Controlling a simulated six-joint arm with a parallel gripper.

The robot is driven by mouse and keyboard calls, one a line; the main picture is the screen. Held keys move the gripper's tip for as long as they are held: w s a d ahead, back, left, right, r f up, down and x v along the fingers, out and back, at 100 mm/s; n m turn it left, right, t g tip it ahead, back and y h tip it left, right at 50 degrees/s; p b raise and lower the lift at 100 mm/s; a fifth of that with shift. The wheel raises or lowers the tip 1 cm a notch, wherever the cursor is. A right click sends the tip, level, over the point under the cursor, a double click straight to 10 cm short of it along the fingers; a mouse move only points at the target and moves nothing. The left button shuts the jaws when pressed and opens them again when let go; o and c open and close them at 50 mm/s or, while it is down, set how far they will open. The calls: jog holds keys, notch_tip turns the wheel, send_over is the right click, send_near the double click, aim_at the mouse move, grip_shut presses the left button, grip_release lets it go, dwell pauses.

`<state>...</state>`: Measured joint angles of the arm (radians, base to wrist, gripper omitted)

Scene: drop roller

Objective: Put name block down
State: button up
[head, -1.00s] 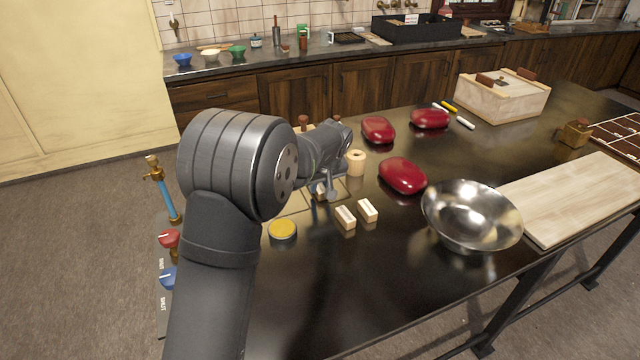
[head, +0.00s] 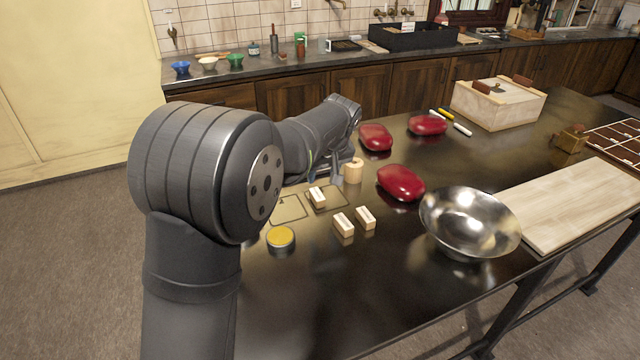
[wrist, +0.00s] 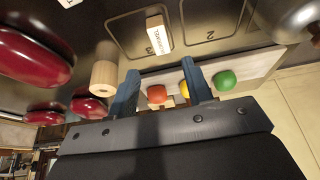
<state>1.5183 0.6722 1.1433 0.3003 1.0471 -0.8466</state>
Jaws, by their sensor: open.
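A pale name block (head: 317,198) with a dark-lettered label lies on the black table. It is at the edge of one outlined, numbered rectangle, close to the neighbouring one. The wrist view shows the same block (wrist: 158,36) just beyond my fingertips, apart from them. My gripper (wrist: 160,70) is open, with nothing between its two blue-grey fingers. In the head view it is mostly hidden behind my arm. Two more name blocks, one (head: 343,225) and another (head: 366,217), stand on the bare table nearer the front.
A wooden roller (head: 353,171) stands close to my gripper. Red rounded objects (head: 400,182) lie to the right, beside a steel bowl (head: 470,222). A yellow-topped tin (head: 281,238) is in front. Coloured balls (wrist: 225,80) show beyond the fingers in the wrist view.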

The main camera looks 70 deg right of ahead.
aim_at(317, 193)
jog(key=v, duration=0.2)
jog(key=shift+s+a+r, duration=0.1)
jog(key=shift+r, duration=0.2)
jog(key=x, duration=1.2)
jog(key=shift+f, duration=0.15)
jog(key=shift+r, duration=1.8)
